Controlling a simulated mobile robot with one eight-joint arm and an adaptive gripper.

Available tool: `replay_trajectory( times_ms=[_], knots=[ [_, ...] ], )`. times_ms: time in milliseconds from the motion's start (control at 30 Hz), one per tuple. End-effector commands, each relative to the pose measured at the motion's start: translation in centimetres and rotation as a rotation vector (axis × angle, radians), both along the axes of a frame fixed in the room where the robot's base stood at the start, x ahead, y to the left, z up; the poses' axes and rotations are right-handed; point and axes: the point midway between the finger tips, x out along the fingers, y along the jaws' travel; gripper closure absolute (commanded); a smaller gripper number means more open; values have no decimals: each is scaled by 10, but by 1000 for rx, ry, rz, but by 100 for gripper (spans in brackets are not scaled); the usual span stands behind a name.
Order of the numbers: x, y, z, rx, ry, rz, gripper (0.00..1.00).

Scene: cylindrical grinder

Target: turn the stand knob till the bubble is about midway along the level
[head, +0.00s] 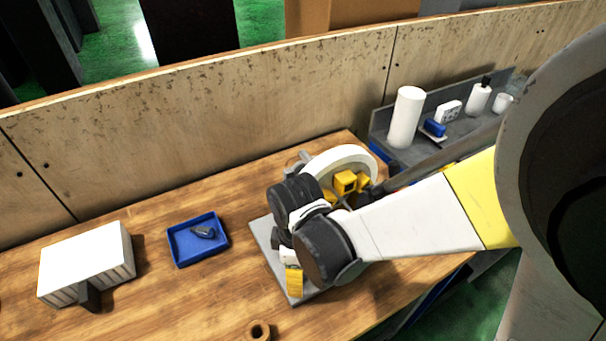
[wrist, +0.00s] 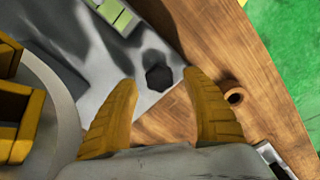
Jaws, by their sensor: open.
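The dark, many-sided stand knob (wrist: 158,79) sits at the corner of the grey stand plate (wrist: 160,20), shown in the wrist view. My gripper (wrist: 161,76) is open, its two yellow-brown fingers apart. The knob appears between and slightly beyond the fingertips, with a gap on each side. The green level (wrist: 115,14) is partly cut off at the top of the wrist view; I cannot make out its bubble. In the head view, my arm covers much of the stand plate (head: 266,236), and a yellow finger of my gripper (head: 293,280) shows near its front corner. The knob is hidden there.
A white ring (head: 342,158) with yellow blocks stands on the plate's far side. A blue tray (head: 181,260) with a dark item and a white box (head: 85,258) lie left. A brown ring (head: 258,331) lies near the front. Bare wood lies between tray and plate.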

Motion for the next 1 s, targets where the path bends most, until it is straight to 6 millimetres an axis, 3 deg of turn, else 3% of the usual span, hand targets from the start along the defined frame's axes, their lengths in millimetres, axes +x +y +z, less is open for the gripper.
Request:
replay_trajectory(
  times_ms=[133,433,600,767,1000],
  knots=[
    [0,0,-12,0,0,-1,43],
    [0,0,-12,0,0,-1,45],
    [0,0,-12,0,0,-1,96],
    [0,0,-12,0,0,-18,96],
    [0,0,-13,1,0,-274,97]
  ],
)
